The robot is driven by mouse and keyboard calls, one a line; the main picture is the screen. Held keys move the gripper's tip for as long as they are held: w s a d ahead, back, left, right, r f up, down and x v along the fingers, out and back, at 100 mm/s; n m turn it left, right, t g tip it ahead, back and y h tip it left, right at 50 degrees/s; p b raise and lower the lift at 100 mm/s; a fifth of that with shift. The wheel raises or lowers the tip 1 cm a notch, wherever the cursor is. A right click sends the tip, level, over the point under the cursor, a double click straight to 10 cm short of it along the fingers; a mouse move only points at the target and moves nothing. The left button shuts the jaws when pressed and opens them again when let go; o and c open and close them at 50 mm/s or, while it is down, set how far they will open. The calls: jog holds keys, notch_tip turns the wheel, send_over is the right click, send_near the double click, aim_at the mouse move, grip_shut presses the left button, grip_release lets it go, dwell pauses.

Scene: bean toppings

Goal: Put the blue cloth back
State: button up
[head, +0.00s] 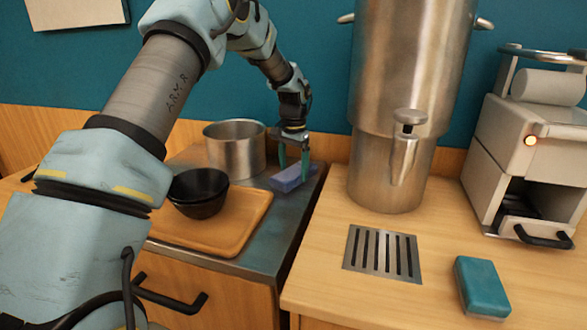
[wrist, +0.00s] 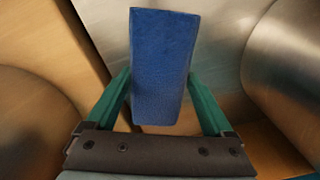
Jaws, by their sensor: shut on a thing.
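The blue cloth (wrist: 162,65) is a folded, flat-sided block between the two green fingers of my gripper (wrist: 160,100) in the wrist view. My gripper is shut on it. In the head view my gripper (head: 293,168) points down over the dark metal counter, and the cloth (head: 290,179) shows as a bluish-purple block at its fingertips, near the counter's right edge. Whether the cloth touches the counter or hangs just above it, I cannot tell.
A metal pot (head: 235,152) stands left of my gripper. Black bowls (head: 199,190) sit on a wooden tray (head: 225,238). A large steel urn (head: 395,165) stands to the right.

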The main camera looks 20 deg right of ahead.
aim_at(294, 171)
jog(key=o, duration=1.1)
jog(key=shift+f, duration=0.1)
jog(key=shift+c, duration=0.2)
notch_tip(294, 171, up, 12)
jog(key=b, duration=0.2)
